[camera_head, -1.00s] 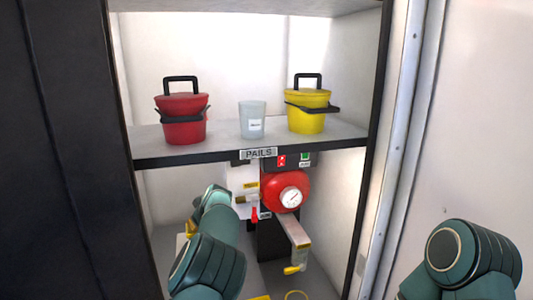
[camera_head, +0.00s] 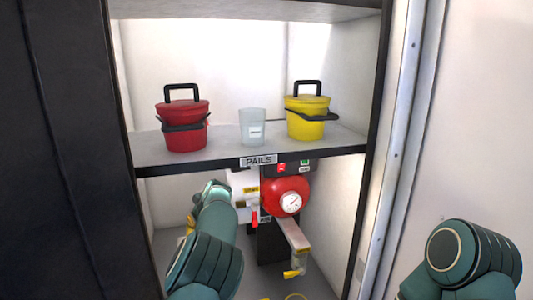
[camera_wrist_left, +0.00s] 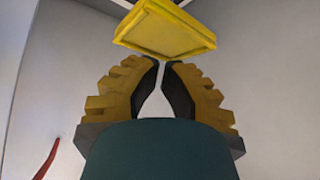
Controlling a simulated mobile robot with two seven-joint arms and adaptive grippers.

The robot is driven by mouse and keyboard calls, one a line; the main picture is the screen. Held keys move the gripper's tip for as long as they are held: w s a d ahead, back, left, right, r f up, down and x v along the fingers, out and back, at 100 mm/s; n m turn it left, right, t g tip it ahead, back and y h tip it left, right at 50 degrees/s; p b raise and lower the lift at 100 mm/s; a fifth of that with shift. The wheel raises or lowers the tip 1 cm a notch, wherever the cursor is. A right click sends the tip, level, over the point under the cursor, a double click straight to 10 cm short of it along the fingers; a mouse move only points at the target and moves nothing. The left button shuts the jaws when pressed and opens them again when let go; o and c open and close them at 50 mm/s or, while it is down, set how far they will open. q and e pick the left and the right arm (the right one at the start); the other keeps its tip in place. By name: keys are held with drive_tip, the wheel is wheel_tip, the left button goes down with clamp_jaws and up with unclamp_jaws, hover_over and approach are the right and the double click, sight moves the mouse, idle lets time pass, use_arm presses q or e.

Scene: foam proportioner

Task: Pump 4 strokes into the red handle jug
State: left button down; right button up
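The proportioner is a red round housing with a white dial (camera_head: 290,203), under the shelf. A metal arm (camera_head: 290,234) slopes down from it to a yellow-ended grip (camera_head: 293,273). A small red lever (camera_head: 254,217) is left of the housing. A yellow block (camera_wrist_left: 165,30) is just beyond the tips. My right gripper is out of view.
The shelf edge (camera_head: 200,160) marked PAILS is above the unit. On the shelf stand a red pail (camera_head: 183,137), a clear cup (camera_head: 252,127) and a yellow pail (camera_head: 306,127). A curved red strip (camera_wrist_left: 46,160) shows at the wrist view's left. Cabinet walls close both sides.

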use_arm(q)
drive_tip(key=shift+f, duration=0.1)
drive_tip(key=shift+f+b, duration=2.2)
drive_tip(key=shift+f, duration=1.2)
drive_tip(key=shift+r, duration=0.15)
drive_tip(key=shift+r+p, duration=1.95)
drive_tip(key=shift+r, duration=1.4)
drive_tip(key=shift+r+p, duration=1.3)
drive_tip(key=shift+r, duration=0.75)
